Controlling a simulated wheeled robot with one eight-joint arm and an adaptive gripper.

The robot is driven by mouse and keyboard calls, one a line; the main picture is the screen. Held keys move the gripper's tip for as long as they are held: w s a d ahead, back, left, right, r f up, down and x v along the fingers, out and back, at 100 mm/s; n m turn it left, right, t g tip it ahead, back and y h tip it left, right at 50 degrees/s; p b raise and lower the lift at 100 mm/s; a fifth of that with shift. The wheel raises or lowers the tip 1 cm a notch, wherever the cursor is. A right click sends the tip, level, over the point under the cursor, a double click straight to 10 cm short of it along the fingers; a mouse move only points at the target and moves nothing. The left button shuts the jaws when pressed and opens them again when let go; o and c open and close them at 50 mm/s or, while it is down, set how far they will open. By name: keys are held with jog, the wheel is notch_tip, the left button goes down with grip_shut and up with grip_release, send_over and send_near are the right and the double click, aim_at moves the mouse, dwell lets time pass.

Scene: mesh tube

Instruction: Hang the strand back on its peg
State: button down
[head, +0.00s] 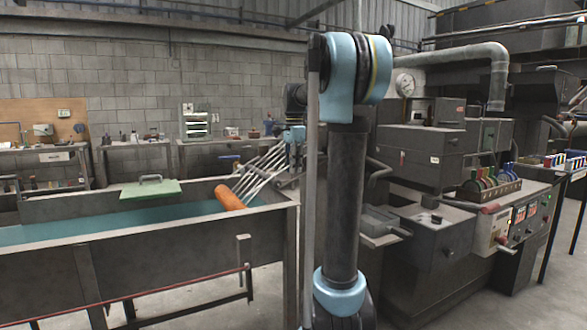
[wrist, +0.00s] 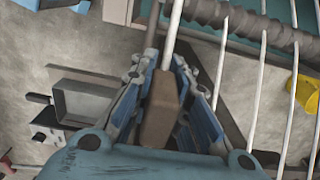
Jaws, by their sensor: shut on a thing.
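The white strand (wrist: 173,28) runs from the top of the wrist view down to my gripper (wrist: 163,68). My gripper is shut on it near its end, where a brown block (wrist: 161,110) lies between the fingers. In the head view my gripper (head: 293,137) is above the right end of the trough, partly hidden by my arm. Several parallel white strands (head: 262,171) slope up from an orange roller (head: 229,197) towards it. A brown rod (wrist: 150,40) stands just left of the held strand; I cannot tell whether it is the peg.
A trough (head: 130,243) with teal liquid (head: 110,226) fills the left foreground. A dark ridged bar (wrist: 250,25) crosses behind the strands. A machine (head: 435,235) with a control panel stands to the right. Several other strands (wrist: 258,90) hang close on the gripper's right.

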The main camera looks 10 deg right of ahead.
jog(key=shift+f, duration=0.25)
dwell(0.7)
jog(key=c, duration=1.4)
grip_release()
jog(key=shift+c, duration=0.2)
jog(key=shift+r, duration=0.1)
notch_tip(320, 180, up, 12)
jog(key=shift+f, duration=0.25)
jog(key=s+f+n+t, duration=0.2)
jog(key=s+f+n, duration=1.2)
jog(key=s+f, duration=2)
notch_tip(320, 180, down, 5)
jog(key=shift+s+r+n, duration=0.1)
jog(key=shift+s+n, duration=0.2)
jog(key=shift+s, duration=0.1)
